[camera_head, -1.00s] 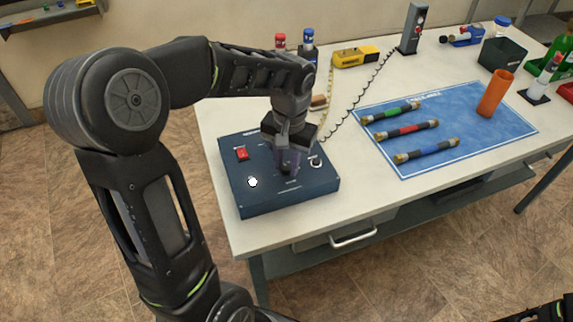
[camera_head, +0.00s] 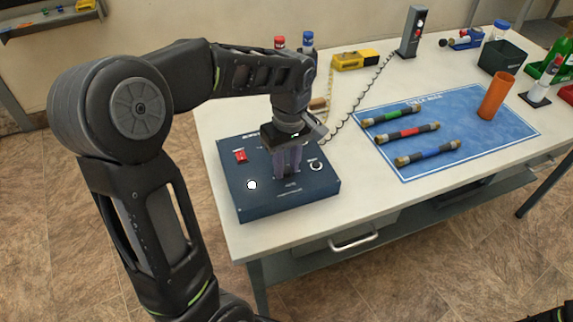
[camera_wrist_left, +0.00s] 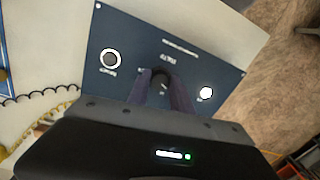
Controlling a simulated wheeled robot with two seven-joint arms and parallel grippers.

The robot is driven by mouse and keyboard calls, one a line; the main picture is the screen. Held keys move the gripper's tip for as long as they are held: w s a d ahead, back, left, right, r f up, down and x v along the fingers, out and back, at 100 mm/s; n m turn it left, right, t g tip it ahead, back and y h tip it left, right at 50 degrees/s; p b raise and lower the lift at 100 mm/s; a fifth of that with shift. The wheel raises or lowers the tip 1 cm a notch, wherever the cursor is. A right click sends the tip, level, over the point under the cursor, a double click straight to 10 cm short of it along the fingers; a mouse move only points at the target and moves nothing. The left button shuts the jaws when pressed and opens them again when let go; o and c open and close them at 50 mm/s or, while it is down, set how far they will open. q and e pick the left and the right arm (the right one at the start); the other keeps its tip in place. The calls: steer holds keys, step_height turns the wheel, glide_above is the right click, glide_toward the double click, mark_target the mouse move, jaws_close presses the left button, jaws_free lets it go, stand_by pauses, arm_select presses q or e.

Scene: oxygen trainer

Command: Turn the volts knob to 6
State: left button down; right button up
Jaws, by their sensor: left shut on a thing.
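The dark blue power box (camera_head: 255,205) sits on the near left part of the table. My left gripper (camera_head: 287,176) points down over the middle of the box and is shut on a dark knob. In the left wrist view, the fingers (camera_wrist_left: 166,88) close around the dark volts knob (camera_wrist_left: 161,77), partly hidden between them. Its number marks are too blurred to read. A red switch (camera_head: 240,156), a white button (camera_head: 252,185) and a white-ringed dial (camera_head: 316,165) lie around it on the panel.
A blue mat (camera_head: 470,122) with several coloured cylinders and an orange cup (camera_head: 494,95) lies to the right. A coiled black cable (camera_head: 357,102) runs behind the box. Two small bottles and a yellow meter (camera_head: 355,60) stand at the back.

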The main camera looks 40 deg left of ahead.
mark_target(287, 168)
arm_select(q)
steer(key=n, duration=0.4)
steer(key=shift+n, duration=0.3)
stand_by(0.4)
steer(key=c, duration=1.1)
jaws_free()
steer(key=shift+c, duration=0.2)
steer(key=shift+r, duration=0.1)
steer(key=r, duration=0.7)
steer(key=shift+w+r, duration=0.2)
steer(key=shift+r, duration=0.15)
